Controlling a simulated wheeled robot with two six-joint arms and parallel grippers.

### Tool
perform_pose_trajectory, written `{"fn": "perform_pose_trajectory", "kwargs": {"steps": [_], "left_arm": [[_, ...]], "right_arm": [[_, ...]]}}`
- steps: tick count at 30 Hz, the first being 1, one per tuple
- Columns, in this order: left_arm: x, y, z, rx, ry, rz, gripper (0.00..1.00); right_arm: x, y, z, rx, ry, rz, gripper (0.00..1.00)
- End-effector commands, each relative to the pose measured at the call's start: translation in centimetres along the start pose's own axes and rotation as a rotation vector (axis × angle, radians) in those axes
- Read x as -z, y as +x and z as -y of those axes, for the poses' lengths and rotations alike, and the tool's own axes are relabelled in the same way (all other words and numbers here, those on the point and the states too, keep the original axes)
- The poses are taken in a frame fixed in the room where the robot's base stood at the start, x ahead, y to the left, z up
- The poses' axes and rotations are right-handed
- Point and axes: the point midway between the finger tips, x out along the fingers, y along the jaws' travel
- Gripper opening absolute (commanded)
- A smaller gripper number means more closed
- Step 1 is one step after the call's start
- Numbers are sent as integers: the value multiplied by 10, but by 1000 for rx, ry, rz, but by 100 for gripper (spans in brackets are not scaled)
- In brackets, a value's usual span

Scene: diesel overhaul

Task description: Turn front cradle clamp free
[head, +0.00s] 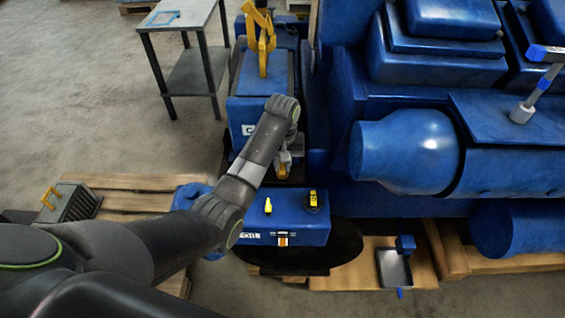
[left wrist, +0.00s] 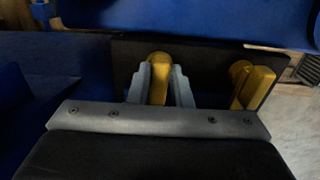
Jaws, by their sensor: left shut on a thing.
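My left gripper (head: 285,160) reaches down between the blue box marked OIL (head: 285,215) and the blue unit behind it. In the left wrist view, the two grey fingers of my left gripper (left wrist: 160,88) are shut on a yellow clamp (left wrist: 158,80), one finger on each side of its upright handle. A second yellow clamp (left wrist: 254,86) stands apart to the right on the same dark plate (left wrist: 205,62). In the head view only a little yellow shows at the fingers; my arm hides much of the clamp. My right gripper is not in view.
The big blue engine (head: 405,150) fills the right side. A blue cover hangs close above the clamps in the left wrist view (left wrist: 180,15). A grey table (head: 180,14) stands at back left. A slatted grey box (head: 70,202) rests on a wooden pallet (head: 130,182).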

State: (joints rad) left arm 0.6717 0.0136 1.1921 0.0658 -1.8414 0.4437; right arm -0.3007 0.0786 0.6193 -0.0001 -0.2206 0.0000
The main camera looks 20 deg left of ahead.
Motion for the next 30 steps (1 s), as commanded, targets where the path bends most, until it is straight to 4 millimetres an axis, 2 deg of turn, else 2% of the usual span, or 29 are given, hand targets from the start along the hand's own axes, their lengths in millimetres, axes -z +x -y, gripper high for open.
{"fn": "perform_pose_trajectory", "kwargs": {"steps": [11,30], "left_arm": [[1,0,1,0,99,-3,0],[4,0,8,0,668,-4,0]], "right_arm": [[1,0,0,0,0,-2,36],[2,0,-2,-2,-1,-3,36]]}}
